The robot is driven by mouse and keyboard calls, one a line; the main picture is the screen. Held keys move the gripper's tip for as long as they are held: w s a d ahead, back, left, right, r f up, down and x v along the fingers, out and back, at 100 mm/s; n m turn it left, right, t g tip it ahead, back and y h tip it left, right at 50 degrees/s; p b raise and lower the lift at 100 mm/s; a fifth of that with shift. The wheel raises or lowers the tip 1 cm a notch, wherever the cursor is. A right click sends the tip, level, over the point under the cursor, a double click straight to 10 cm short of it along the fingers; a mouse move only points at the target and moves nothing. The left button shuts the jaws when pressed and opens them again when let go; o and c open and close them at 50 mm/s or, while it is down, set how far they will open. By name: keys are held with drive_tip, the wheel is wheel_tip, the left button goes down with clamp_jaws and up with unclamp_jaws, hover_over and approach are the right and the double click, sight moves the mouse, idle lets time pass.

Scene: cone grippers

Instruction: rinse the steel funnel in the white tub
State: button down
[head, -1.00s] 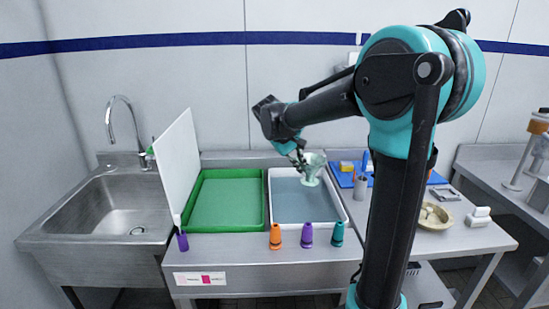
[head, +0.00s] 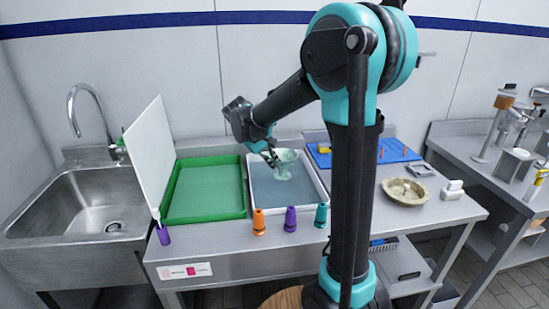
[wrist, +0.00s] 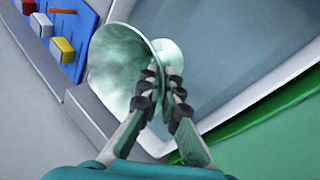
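The tub's pale rim (wrist: 262,92) runs beside the funnel in that view, and grey-blue water (head: 262,188) lies in the tub. I cannot tell whether the funnel's lower end touches the water.
A green tray (head: 167,191) adjoins the tub's left side, with a white upright panel (head: 150,150) and a sink (head: 85,205) beyond. Orange (head: 259,222), purple (head: 290,219) and teal (head: 321,215) cones line the front edge. A blue board (head: 392,152) and beige bowl (head: 405,192) lie right.

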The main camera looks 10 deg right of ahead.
drive_tip(key=shift+f, duration=4.9)
drive_tip(key=shift+r, duration=7.3)
drive_tip(key=shift+r, duration=2)
drive_tip(key=shift+s, duration=0.1)
